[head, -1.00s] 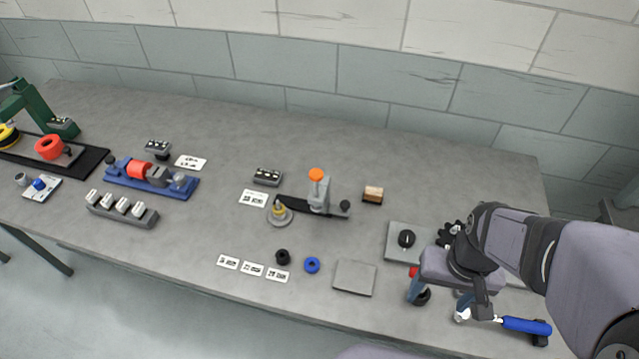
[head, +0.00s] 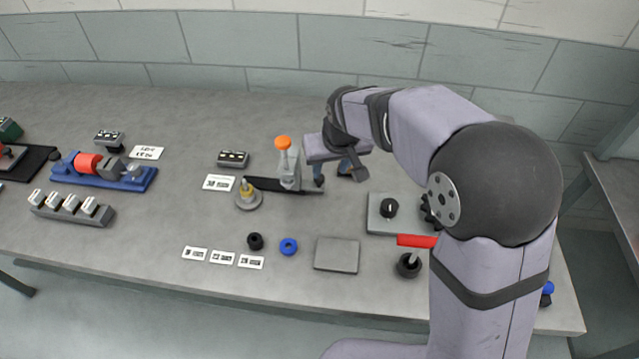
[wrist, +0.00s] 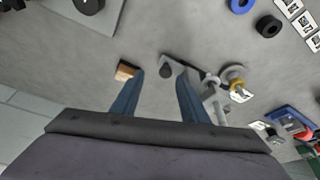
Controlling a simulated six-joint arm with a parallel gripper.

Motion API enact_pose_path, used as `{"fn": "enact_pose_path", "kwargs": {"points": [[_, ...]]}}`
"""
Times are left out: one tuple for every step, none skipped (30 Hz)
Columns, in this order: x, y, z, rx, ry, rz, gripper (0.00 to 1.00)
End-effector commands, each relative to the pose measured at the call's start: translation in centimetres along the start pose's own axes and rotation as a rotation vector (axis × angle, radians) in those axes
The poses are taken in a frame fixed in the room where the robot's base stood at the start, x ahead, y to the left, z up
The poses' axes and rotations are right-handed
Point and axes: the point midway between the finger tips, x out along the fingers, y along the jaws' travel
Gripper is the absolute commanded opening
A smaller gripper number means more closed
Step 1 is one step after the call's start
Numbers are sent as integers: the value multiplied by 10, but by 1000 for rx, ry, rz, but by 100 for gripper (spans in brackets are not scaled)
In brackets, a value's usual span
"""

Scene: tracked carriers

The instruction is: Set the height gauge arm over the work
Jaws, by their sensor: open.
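The height gauge (head: 289,168) has a grey upright with an orange knob (head: 283,142) and stands on a dark rail (head: 262,184). The work looks like a brass-topped piece (head: 246,186) on a round grey disc left of the upright; it also shows in the wrist view (wrist: 234,74). My gripper (head: 337,180) is open and empty, pointing down just right of the gauge. In the wrist view, the dark knob (wrist: 167,71) at the rail's end appears between my open fingers (wrist: 160,80). My gripper hides this knob in the head view. I cannot tell whether the fingers touch it.
A wooden block (wrist: 126,69) lies close by the left finger in the wrist view. Nearer the front are a black ring (head: 255,241), a blue ring (head: 289,246) and a flat grey plate (head: 337,254). A grey plate with a black knob (head: 389,208) stands to the right.

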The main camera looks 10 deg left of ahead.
Motion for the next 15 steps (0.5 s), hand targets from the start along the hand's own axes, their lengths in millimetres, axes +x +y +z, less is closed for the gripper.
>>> {"fn": "enact_pose_path", "kwargs": {"points": [[7,-7,-5,-11,11,-5,41],[8,-10,-8,-15,16,-7,41],[8,-13,-11,-19,21,-9,41],[9,-14,-12,-20,23,-10,41],[9,-15,-13,-21,25,-10,41],[8,-15,-14,-21,26,-11,41],[8,-15,-14,-21,26,-11,41],[8,-15,-14,-21,25,-11,41],[9,-15,-14,-21,25,-10,41],[10,-15,-14,-21,24,-10,41],[12,-15,-14,-21,23,-10,41],[14,-15,-14,-21,22,-10,41],[17,-15,-14,-21,22,-10,41],[20,-15,-14,-21,22,-10,41],[24,-15,-14,-21,21,-10,41]]}}
